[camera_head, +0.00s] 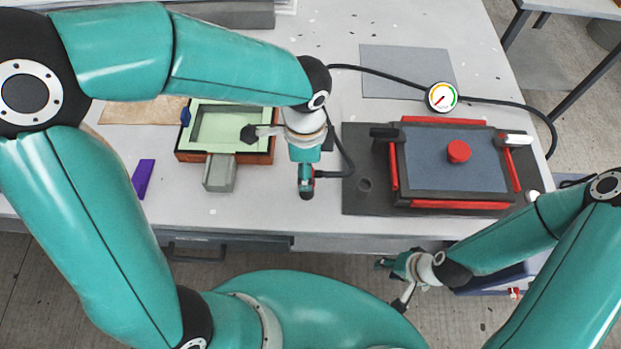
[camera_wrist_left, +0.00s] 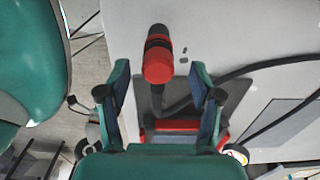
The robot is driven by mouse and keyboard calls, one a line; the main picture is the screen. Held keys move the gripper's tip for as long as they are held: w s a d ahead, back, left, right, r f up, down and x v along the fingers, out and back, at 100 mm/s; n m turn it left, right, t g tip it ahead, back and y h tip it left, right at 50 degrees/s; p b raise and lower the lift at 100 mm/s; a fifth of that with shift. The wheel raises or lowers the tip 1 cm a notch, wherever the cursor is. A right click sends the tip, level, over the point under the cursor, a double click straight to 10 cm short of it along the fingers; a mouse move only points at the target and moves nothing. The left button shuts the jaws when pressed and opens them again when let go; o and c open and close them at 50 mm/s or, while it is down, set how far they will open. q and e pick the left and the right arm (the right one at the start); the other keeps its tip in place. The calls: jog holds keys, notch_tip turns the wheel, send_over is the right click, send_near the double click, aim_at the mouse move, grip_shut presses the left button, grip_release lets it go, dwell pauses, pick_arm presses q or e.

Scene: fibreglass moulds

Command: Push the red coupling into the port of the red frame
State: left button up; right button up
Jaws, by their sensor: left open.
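The red coupling (camera_wrist_left: 158,62), red with a dark band, lies in front of my left gripper (camera_wrist_left: 161,72), between its spread fingers with a gap on both sides. A black hose (camera_head: 335,174) leads off right. The red frame (camera_head: 455,205) surrounds a blue-grey panel with a red knob (camera_head: 459,151); I cannot make out its port. My right gripper (camera_head: 386,263) is below the table's front edge, its fingers unclear.
A pale green mould (camera_head: 259,139) in a brown frame, with a grey block (camera_head: 219,173), stands left of my left gripper. A purple piece (camera_head: 143,179) lies further left. A gauge (camera_head: 441,97) on a black hose sits behind the red frame.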

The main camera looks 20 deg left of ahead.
pick_arm(q)
jog(key=shift+f+b, duration=1.4)
jog(key=shift+f, duration=0.8)
jog(key=shift+s, duration=0.1)
grip_shut()
jog(key=shift+r, duration=0.2)
jog(key=shift+r+p, duration=2.55)
jog(key=shift+r, duration=0.3)
